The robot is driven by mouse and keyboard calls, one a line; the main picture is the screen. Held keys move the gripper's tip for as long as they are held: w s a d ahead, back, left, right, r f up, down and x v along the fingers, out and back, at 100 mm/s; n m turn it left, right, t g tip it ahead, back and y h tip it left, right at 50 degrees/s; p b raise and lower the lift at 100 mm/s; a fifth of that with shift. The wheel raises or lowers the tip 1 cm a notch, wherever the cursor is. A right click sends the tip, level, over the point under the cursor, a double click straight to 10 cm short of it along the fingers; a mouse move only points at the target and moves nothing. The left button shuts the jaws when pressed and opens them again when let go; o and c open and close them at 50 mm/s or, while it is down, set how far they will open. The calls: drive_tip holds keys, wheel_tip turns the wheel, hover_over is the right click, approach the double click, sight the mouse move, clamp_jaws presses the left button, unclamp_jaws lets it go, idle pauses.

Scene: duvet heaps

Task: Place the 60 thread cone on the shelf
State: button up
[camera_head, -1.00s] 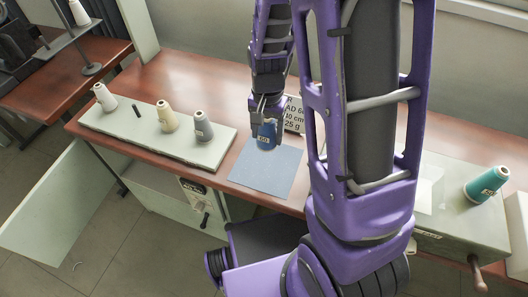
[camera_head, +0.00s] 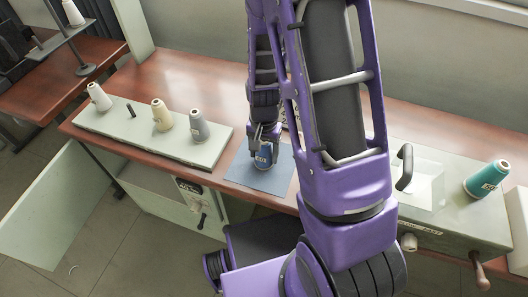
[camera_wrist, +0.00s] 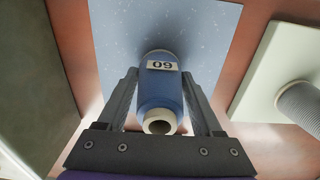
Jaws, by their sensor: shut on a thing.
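The blue thread cone (camera_head: 264,160) is between the fingers of my gripper (camera_head: 263,148), over the blue mat (camera_head: 250,178) on the wooden bench. In the wrist view the cone (camera_wrist: 160,95) stands between both fingers of my gripper (camera_wrist: 158,78). Its label reads 60 turned upside down, and its pale hollow end faces the camera. I cannot tell whether its base touches the mat. A pale green board (camera_head: 115,131) at left carries a white cone (camera_head: 98,96), a tan cone (camera_head: 162,115), a grey cone (camera_head: 199,125) and a bare dark peg (camera_head: 131,110).
A teal cone (camera_head: 487,180) stands on a green box (camera_head: 450,225) at the right. The box has a dark handle (camera_head: 405,168). A cabinet door (camera_head: 62,200) hangs open below the bench at left. My arm covers much of the middle of the bench.

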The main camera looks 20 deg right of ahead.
drive_tip(key=o, duration=1.5)
drive_tip(key=shift+f, duration=0.1)
